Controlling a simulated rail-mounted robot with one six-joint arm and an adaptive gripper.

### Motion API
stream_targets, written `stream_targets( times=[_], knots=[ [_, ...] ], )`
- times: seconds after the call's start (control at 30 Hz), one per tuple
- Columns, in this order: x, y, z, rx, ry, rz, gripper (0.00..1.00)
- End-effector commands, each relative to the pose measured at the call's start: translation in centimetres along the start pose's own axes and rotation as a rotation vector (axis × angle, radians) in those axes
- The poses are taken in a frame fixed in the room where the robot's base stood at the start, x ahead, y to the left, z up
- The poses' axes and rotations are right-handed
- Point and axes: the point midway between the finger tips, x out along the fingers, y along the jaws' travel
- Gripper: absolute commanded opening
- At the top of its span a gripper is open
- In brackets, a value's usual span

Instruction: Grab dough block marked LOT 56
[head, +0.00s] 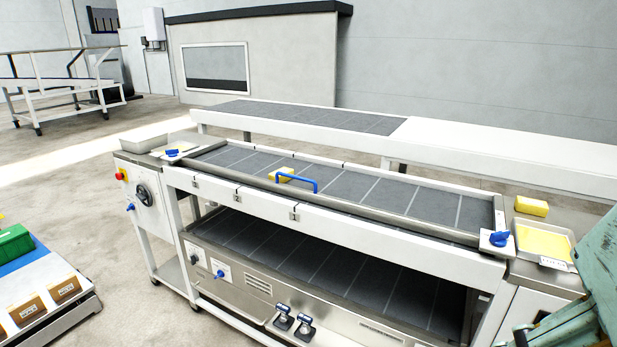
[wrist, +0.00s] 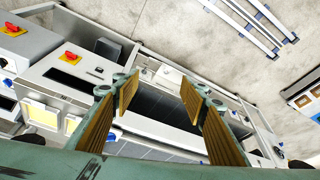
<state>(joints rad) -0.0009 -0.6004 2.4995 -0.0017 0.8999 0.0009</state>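Several tan-brown blocks with white labels, including one (head: 65,289) and another (head: 28,310), sit on a low platform at the lower left of the head view. Their print is too small to read, so I cannot tell which is LOT 56. A pale-yellow slab lies in a tray (head: 570,259) with a small label at the right end of the machine; that label is also unreadable. My gripper (wrist: 157,90) is open and empty in the wrist view, its ribbed fingers wide apart above the machine. Only my green arm shows at the right of the head view.
Another yellow block (head: 531,206) lies on the right-end table. A green crate (head: 14,244) stands behind the tan-brown blocks. The floor between platform and machine is clear.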

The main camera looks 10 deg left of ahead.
Motion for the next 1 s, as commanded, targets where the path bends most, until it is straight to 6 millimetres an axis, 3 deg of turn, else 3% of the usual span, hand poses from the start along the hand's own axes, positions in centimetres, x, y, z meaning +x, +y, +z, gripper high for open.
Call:
stream_targets(
  times=[0.17,0.53,1.0],
  knots=[
    [0.00,0.00,0.00,0.000,0.000,0.000,0.40],
    [0.00,0.00,0.00,0.000,0.000,0.000,0.73],
    [-0.24,-0.06,-0.63,0.015,-0.001,-0.002,0.73]
  ],
)
